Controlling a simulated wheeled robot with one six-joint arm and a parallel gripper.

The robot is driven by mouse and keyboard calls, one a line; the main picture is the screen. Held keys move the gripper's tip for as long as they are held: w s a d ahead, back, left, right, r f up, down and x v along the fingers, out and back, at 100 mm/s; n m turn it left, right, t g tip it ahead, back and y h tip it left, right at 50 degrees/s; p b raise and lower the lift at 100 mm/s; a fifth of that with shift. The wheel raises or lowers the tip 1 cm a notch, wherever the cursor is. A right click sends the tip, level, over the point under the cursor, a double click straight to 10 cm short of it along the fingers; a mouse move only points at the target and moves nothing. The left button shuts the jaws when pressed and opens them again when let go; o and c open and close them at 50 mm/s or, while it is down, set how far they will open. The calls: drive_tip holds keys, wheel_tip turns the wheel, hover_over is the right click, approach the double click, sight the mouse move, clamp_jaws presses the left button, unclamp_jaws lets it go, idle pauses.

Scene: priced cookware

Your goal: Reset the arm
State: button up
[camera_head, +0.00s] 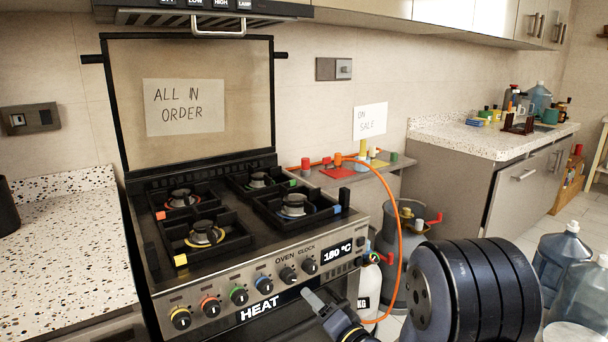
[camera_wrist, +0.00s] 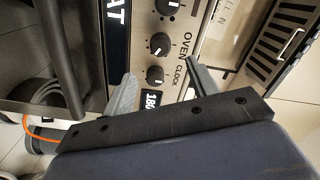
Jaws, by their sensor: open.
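My gripper (camera_head: 325,308) is low in front of the stove's control panel in the head view, at the bottom of the picture. My thick dark arm link (camera_head: 480,290) fills the lower right. In the wrist view my gripper (camera_wrist: 158,72) has its two fingers apart with nothing between them. Beyond the fingers are the oven knobs (camera_wrist: 160,43), the words OVEN CLOCK and part of the display (camera_wrist: 152,98). The stove (camera_head: 240,225) has several burners with coloured marks, and its display (camera_head: 337,251) reads 180 °C.
An orange hose (camera_head: 394,215) runs from behind the stove down past a gas cylinder (camera_head: 402,250). A speckled counter (camera_head: 65,250) is at left, another (camera_head: 465,136) at right. Water jugs (camera_head: 562,255) stand on the floor at right. The range hood (camera_head: 200,14) hangs above.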

sight(292, 280)
drive_tip(key=x, duration=0.9)
drive_tip(key=shift+w+a+b, duration=0.15)
drive_tip(key=shift+b, duration=0.15)
drive_tip(key=shift+w+a+f+n, duration=0.1)
drive_tip(key=shift+w+n, duration=0.1)
drive_tip(key=shift+n, duration=0.1)
drive_tip(key=n+b, duration=0.3)
drive_tip(key=n, duration=0.2)
drive_tip(key=shift+s, duration=0.1)
drive_tip(key=n+b, duration=0.3)
drive_tip(key=n, duration=0.3)
drive_tip(key=shift+n, duration=0.4)
drive_tip(key=n+b, duration=0.4)
drive_tip(key=n, duration=0.2)
drive_tip(key=shift+n+b, duration=0.3)
drive_tip(key=n+b, duration=0.2)
drive_tip(key=shift+n, duration=0.4)
drive_tip(key=shift+n+b, duration=0.4)
drive_tip(key=shift+n, duration=0.4)
